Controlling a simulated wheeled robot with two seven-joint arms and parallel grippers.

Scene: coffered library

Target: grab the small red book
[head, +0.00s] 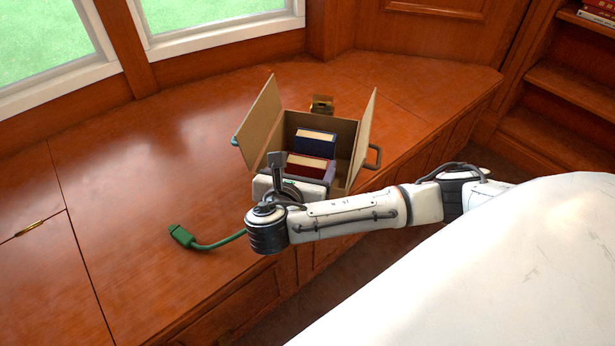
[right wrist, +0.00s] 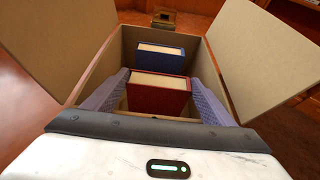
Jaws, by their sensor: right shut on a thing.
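The small red book (head: 309,166) is in an open cardboard box (head: 357,150) on the wooden window bench. In the right wrist view, the red book (right wrist: 158,97) stands between the two pale purple fingers of my right gripper (right wrist: 158,88), its cream page edge facing up. My right gripper is shut on the red book, inside the near part of the box. A blue book (head: 316,141) stands behind it in the box; it also shows in the right wrist view (right wrist: 160,57). In the head view my right wrist hides the box's near side. My left gripper is not in view.
The box flaps stand open to the left (head: 259,118) and right (head: 363,136), close beside my right gripper. A small brass-coloured object (head: 322,104) is behind the box. A green cable plug (head: 182,236) is on the bench at left.

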